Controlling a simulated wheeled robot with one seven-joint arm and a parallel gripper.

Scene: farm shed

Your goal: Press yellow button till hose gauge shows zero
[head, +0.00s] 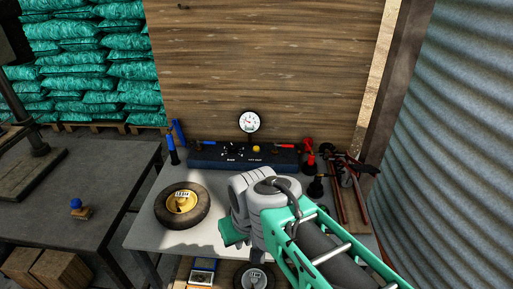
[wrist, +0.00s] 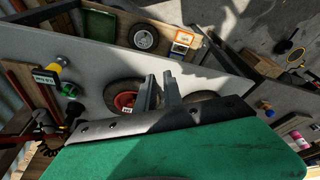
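A dark blue box (head: 232,163) lies across the back of the grey workbench in the head view. A yellow button (head: 257,149) sits on its top, right of the middle. A round white gauge (head: 249,122) with a red mark stands upright behind it; its reading is too small to tell. My gripper (wrist: 158,80) shows two grey fingers with a narrow empty gap between them in the wrist view. In the head view my arm hides the fingers; my wrist is in front of the box, apart from it. The button cannot be made out in the wrist view.
A tyre with a yellow hub (head: 182,201) lies on the bench, left of my wrist. Blue tools (head: 172,148) stand left of the box; red tools (head: 308,147) and pipe wrenches (head: 348,175) lie right. A board (head: 270,65) rises behind. Corrugated metal (head: 455,130) bounds the right side.

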